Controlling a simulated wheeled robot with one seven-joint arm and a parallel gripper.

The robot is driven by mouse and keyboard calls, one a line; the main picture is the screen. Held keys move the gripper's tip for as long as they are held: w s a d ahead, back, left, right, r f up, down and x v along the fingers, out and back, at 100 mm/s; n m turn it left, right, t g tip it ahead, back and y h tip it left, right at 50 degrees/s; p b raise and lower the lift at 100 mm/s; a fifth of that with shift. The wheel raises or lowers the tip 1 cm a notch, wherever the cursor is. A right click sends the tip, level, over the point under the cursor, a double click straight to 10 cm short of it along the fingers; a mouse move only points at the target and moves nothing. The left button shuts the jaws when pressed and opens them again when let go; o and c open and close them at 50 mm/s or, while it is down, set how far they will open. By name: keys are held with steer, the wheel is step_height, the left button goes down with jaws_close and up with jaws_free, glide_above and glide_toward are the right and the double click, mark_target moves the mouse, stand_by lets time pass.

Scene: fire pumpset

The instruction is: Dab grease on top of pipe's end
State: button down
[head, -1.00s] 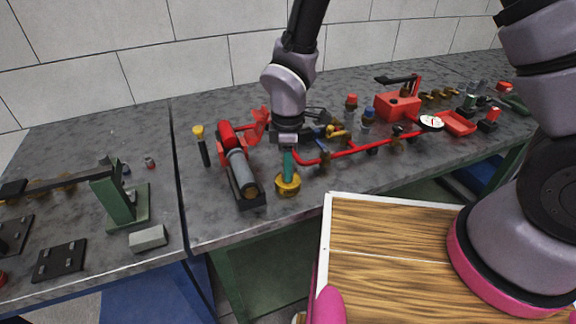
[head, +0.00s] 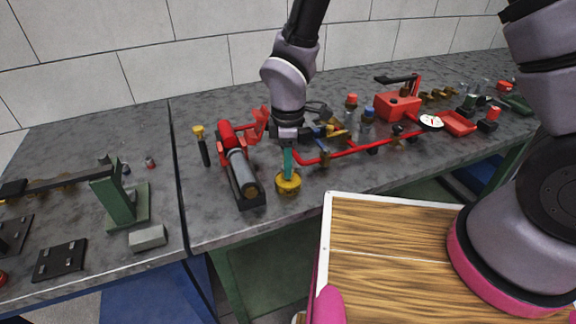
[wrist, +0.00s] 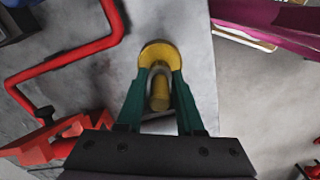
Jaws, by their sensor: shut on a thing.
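My gripper (head: 288,172) points down near the table's front edge, its green fingers closed around a brass-yellow rod (wrist: 159,95). A round yellow piece (head: 288,184) sits at the fingertips; it also shows in the wrist view (wrist: 158,52). I cannot tell whether rod and round piece are one object, nor whether it touches the table. The red pipe (head: 352,151) lies to the right of the gripper, with a bent end close to the fingers. It also shows on the left of the wrist view (wrist: 67,64). No grease can be made out.
A red and grey cylinder unit (head: 240,168) stands just left of the gripper, with a yellow-topped dark tool (head: 202,145) beyond it. A red box (head: 397,106), a gauge (head: 431,122) and a red tray (head: 458,123) stand right. A green stand (head: 122,198) is far left.

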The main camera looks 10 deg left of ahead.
steer(key=shift+r, duration=2.9)
steer(key=shift+s, duration=0.1)
